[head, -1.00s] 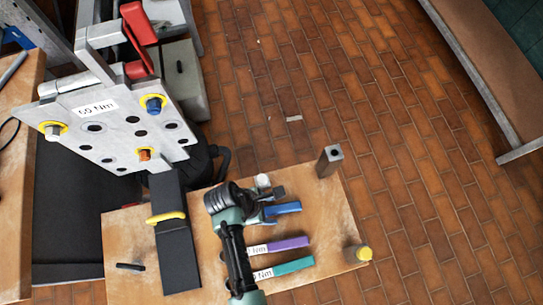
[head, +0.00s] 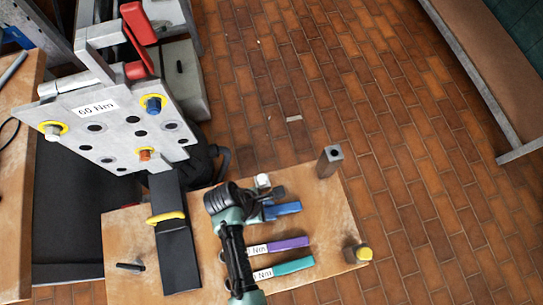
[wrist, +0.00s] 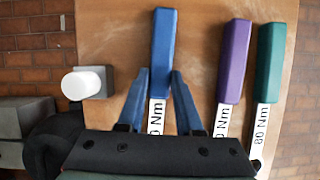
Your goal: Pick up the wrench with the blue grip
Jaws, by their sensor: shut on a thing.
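The wrench with the blue grip (wrist: 162,50) lies on the wooden table top, its white label partly hidden between my fingers. The blue grip also shows in the head view (head: 287,209). My gripper (wrist: 160,80) is shut on this wrench, one finger on each side at the near end of the grip. In the head view my gripper (head: 266,205) is just left of the blue grip, and my wrist hides the rest of the wrench. I cannot tell whether the wrench is clear of the table.
A purple-grip wrench (wrist: 233,60) and a teal-grip wrench (wrist: 269,65) lie to the right in the wrist view. A white-capped post (wrist: 83,83) stands left. The flange plate (head: 112,128) with a 60 Nm label and several coloured bolts is at the head view's left.

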